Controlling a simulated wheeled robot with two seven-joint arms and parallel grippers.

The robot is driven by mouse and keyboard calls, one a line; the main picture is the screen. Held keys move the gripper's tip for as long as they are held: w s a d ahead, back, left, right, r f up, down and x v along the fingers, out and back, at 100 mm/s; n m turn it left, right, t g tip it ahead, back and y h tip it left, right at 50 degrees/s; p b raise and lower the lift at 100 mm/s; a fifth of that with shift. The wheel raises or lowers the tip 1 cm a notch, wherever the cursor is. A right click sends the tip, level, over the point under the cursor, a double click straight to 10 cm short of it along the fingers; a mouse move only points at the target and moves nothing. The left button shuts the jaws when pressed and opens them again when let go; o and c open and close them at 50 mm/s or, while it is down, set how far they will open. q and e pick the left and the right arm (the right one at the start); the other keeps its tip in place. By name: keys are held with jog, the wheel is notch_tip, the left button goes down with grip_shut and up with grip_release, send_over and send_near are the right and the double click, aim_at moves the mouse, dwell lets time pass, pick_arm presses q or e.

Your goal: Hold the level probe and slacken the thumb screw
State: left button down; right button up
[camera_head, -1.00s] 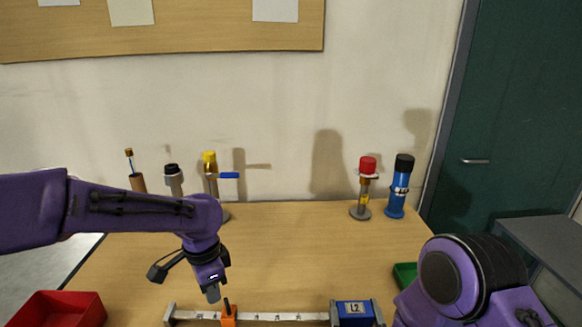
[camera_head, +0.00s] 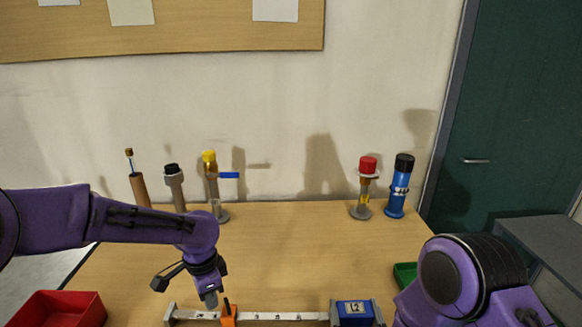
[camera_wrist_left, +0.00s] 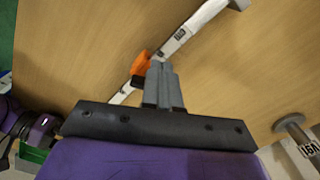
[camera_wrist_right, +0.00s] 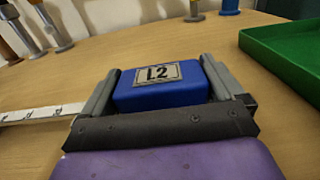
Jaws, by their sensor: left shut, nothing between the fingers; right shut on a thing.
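The level probe lies along the front of the table: a blue block (camera_head: 355,309) labelled L2 at the right end and a pale marked ruler (camera_head: 280,316) running left from it. An orange slider (camera_head: 228,318) with a small dark upright thumb screw (camera_head: 227,303) sits on the ruler near its left end. My left gripper (camera_head: 210,302) is shut and empty, pointing down just left of the thumb screw. In the left wrist view its fingertips (camera_wrist_left: 160,66) partly overlap the orange slider (camera_wrist_left: 141,66); contact cannot be told. My right gripper (camera_wrist_right: 165,85) is shut on the blue block.
A red tray (camera_head: 62,310) is at the front left and a green tray (camera_wrist_right: 295,50) at the right. Along the back stand a yellow-capped post (camera_head: 210,175), a red-capped post (camera_head: 367,185), a blue cylinder (camera_head: 399,188) and others. The table's middle is clear.

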pick_arm(q)
jog(key=shift+f, duration=0.4)
jog(key=shift+w+d, duration=0.1)
jog(key=shift+d, duration=0.5)
dwell(0.6)
jog(key=shift+s+d, duration=0.1)
jog(key=shift+s, duration=0.2)
dwell(0.3)
jog(key=shift+s+d, duration=0.1)
jog(key=shift+s, duration=0.05)
jog(key=shift+s+d, duration=0.3)
dwell(0.4)
